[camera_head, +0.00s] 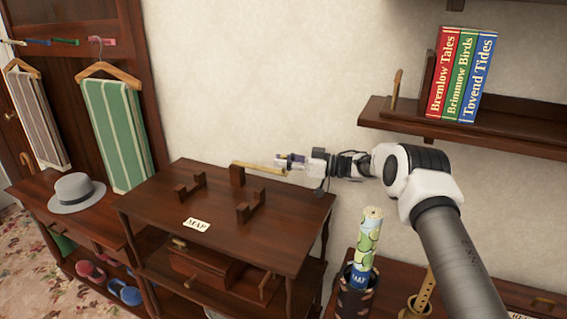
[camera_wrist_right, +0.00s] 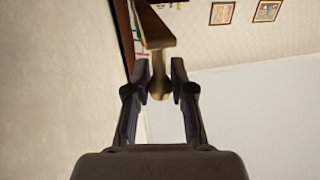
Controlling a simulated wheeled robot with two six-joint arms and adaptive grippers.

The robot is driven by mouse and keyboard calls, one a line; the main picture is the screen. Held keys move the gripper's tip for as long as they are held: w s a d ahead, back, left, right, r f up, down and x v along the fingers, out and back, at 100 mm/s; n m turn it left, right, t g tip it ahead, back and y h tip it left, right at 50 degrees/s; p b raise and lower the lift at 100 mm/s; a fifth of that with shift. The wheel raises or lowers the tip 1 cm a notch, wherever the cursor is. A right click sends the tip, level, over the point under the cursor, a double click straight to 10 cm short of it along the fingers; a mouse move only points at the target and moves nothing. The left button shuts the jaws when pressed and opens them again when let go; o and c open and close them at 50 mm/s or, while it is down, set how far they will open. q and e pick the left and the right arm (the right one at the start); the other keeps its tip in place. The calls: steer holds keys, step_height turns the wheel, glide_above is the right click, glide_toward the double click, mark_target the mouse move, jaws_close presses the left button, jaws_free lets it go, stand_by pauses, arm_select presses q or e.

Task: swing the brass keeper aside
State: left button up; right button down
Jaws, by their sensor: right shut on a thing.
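The brass keeper (camera_head: 258,167) is a slim bar at the back of the dark wooden table top, running rightward from a small wooden block (camera_head: 237,175). My right gripper (camera_head: 284,164) reaches in from the right and is shut on the keeper's free end. In the right wrist view the keeper (camera_wrist_right: 158,60) runs away from between the two fingertips (camera_wrist_right: 160,80). My left gripper is in neither view.
Two notched wooden cradles (camera_head: 190,187) stand on the table top (camera_head: 285,215), with a MAP label (camera_head: 197,224) in front. A rolled map (camera_head: 368,240) stands upright in a holder below my right arm. A shelf with books (camera_head: 462,75) is above right. A grey hat (camera_head: 76,192) lies left.

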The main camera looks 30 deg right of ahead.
steer(key=shift+r, duration=0.1)
stand_by(0.3)
steer(key=c, duration=1)
jaws_free()
steer(key=shift+w+d, duration=0.1)
steer(key=shift+w, duration=0.05)
